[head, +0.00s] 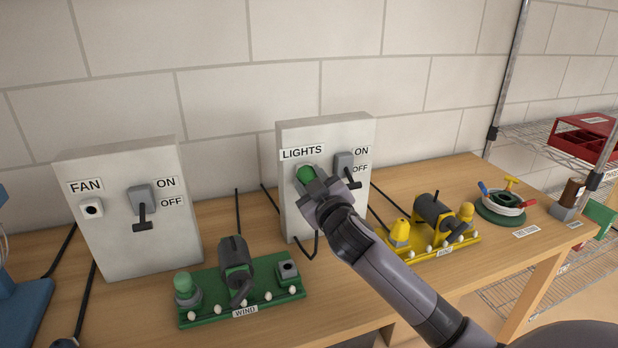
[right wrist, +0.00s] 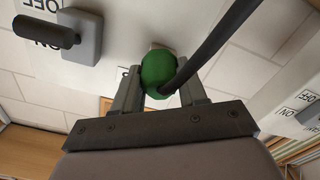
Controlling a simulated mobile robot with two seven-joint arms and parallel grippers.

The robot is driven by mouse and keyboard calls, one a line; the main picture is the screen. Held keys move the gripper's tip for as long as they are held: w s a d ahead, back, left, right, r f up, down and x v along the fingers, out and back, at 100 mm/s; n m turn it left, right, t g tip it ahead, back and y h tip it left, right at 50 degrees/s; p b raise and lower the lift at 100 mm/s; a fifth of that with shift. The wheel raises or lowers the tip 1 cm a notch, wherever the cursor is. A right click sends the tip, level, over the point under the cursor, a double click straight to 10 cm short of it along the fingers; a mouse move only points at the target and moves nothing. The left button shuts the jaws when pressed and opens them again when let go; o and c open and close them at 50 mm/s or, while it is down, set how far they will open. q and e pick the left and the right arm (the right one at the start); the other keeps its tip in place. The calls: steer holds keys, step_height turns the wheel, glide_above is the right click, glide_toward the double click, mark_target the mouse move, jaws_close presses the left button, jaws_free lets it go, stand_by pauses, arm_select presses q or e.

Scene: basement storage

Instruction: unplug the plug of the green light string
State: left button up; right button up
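The green plug (head: 305,174) is at the socket on the front of the white LIGHTS box (head: 330,130). My right gripper (head: 318,186) is at the plug, with a finger on each side of it and touching it. The right wrist view shows the plug (right wrist: 158,72) between the fingers, with a dark cable running off to the upper right. Whether it is fully seated is hard to tell. The green light string's board (head: 200,312), with white bulbs, a dark winder and a WIND label, lies on the bench in front. My left gripper is out of view.
The LIGHTS switch lever (head: 352,180) hangs down close right of my gripper. A white FAN box (head: 120,240) stands at left. A yellow light string board (head: 465,241) and a round green-based item (head: 500,217) lie right. Wire shelves hold a red tray (head: 580,140).

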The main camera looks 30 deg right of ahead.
steer(key=c, duration=0.4)
steer(key=shift+s+a, duration=0.2)
steer(key=shift+s, duration=0.45)
steer(key=shift+p+v, duration=0.5)
steer(key=shift+v, duration=0.7)
